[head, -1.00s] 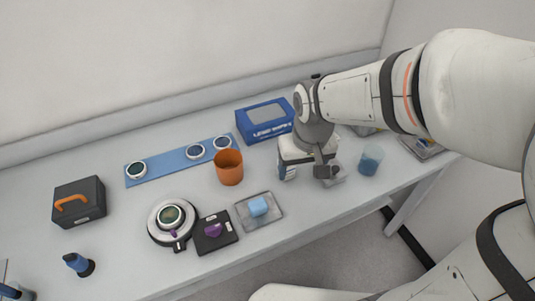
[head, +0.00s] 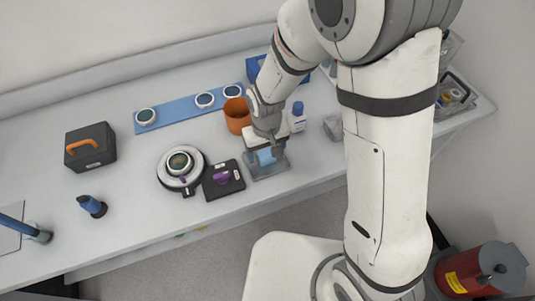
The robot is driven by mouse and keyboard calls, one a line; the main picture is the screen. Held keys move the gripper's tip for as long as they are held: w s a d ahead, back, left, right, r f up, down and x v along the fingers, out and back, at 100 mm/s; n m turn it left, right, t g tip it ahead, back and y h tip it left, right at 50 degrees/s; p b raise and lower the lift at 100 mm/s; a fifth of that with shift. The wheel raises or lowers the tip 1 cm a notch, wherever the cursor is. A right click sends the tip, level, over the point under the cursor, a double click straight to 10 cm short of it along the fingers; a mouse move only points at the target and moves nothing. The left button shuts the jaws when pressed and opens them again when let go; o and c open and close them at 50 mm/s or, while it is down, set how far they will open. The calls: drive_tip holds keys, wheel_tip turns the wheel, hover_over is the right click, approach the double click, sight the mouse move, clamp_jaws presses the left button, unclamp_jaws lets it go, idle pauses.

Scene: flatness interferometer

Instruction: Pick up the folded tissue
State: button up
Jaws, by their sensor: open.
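The folded tissue (head: 265,157) is a small light-blue piece on a shallow clear-grey tray (head: 270,172) near the front of the bench. My gripper (head: 268,149) is over the tray, pointing down, with its jaws open at the tissue. The gripper hides part of the tissue. I cannot tell whether the fingers touch it.
A black pad (head: 211,187) with a purple item lies left of the tray. An orange cup (head: 237,117) stands close behind my gripper. A white bottle with a blue cap (head: 297,120) stands to the right.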

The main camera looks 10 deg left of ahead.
sight(266, 153)
drive_tip(key=shift+f, duration=0.75)
drive_tip(key=shift+c, duration=0.2)
drive_tip(key=c, duration=1)
drive_tip(key=shift+c, duration=0.2)
drive_tip(key=shift+w+r, duration=0.1)
drive_tip(key=shift+r, duration=0.05)
wheel_tip(266, 153, up, 10)
drive_tip(key=shift+f+b, duration=0.1)
drive_tip(key=shift+b, duration=0.3)
